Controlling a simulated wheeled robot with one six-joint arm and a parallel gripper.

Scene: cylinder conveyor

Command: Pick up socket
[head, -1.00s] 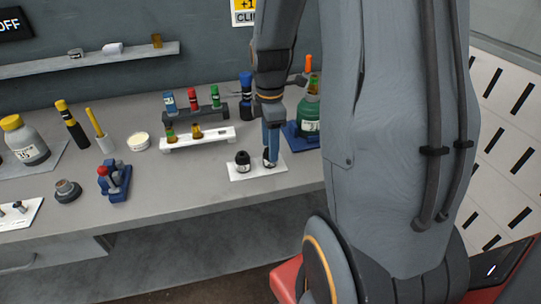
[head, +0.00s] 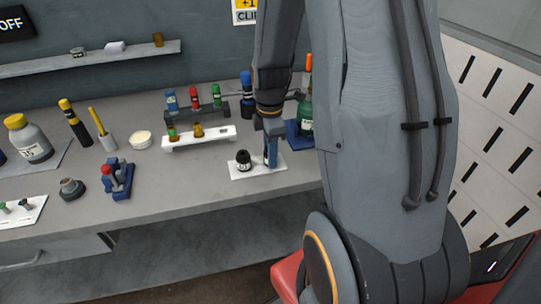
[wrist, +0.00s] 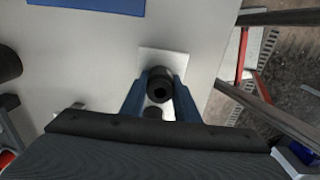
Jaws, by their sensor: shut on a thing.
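A black socket (wrist: 160,88) with a hole in its top stands between the two blue fingers of my gripper (wrist: 159,97) in the wrist view. The fingers are shut on it, over a small white tray (wrist: 172,53). In the head view my gripper (head: 270,151) is low over the right part of the same tray (head: 240,174), and its fingers mostly hide the held socket. A second black socket (head: 243,160) with a pale label stands on the tray to the left of my gripper. I cannot tell whether the held socket still touches the tray.
A white rack (head: 200,140) with small coloured pieces stands behind the tray. A green bottle (head: 305,117) is close to the right, partly hidden by my arm. A blue clamp-like tool (head: 118,178) is further left. The bench front edge is near the tray.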

